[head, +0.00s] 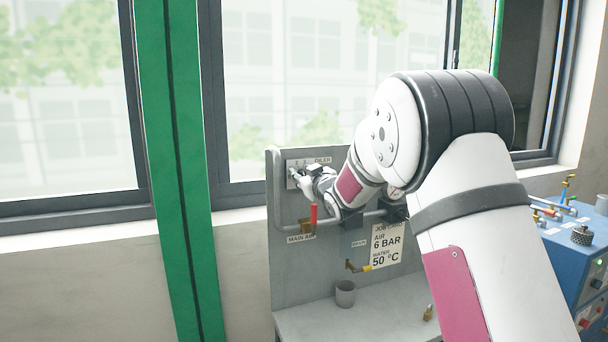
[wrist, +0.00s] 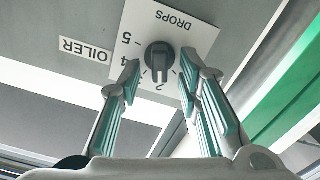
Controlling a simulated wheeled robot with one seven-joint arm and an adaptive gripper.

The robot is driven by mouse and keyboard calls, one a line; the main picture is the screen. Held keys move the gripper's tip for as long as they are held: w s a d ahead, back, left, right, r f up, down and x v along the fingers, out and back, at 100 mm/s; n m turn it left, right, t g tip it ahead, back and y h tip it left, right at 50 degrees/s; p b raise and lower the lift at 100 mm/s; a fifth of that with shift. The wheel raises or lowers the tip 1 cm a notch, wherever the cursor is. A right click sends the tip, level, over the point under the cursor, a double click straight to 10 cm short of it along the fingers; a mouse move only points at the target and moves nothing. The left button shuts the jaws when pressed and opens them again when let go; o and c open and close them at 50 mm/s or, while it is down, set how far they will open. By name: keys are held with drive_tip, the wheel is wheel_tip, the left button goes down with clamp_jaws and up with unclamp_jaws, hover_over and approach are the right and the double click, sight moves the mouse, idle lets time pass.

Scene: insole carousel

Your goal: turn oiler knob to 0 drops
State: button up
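The oiler knob (wrist: 160,57) is a dark round dial with a raised grey bar, on a white plate (wrist: 190,35) marked DROPS. The picture is upside down here. The bar points down, near the 2; the 5 and part of the 4 show at left, and other marks are hidden by my fingers. My gripper (wrist: 160,72) is open, with one finger on each side of the knob and visible gaps between. In the head view my gripper (head: 297,177) is at the OILER plate (head: 323,160), covering most of the dial.
Below the oiler on the grey panel (head: 284,265) are a red-handled MAIN AIR valve (head: 313,217), a pipe and a yellow-tipped valve (head: 357,267). A job card (head: 386,247) reads air 6 bar, water 50 °C. A cup (head: 345,293) stands on the ledge.

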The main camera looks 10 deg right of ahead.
drive_tip(key=shift+c, duration=0.6)
clamp_jaws()
drive_tip(key=shift+n+b, duration=0.3)
drive_tip(key=n+b, duration=0.3)
drive_tip(key=shift+a+f, duration=0.15)
drive_tip(key=shift+a, duration=0.05)
drive_tip(key=n+b, duration=0.4)
drive_tip(key=b, duration=0.1)
drive_tip(key=n+b, duration=0.4)
drive_tip(key=b, duration=0.1)
drive_tip(key=n+b, duration=0.4)
drive_tip(key=b, duration=0.1)
drive_tip(key=shift+a+f+b, duration=0.1)
drive_tip(key=shift+f+b, duration=0.2)
drive_tip(key=shift+f, duration=0.05)
drive_tip(key=shift+s+n, duration=0.1)
drive_tip(key=shift+n, duration=0.2)
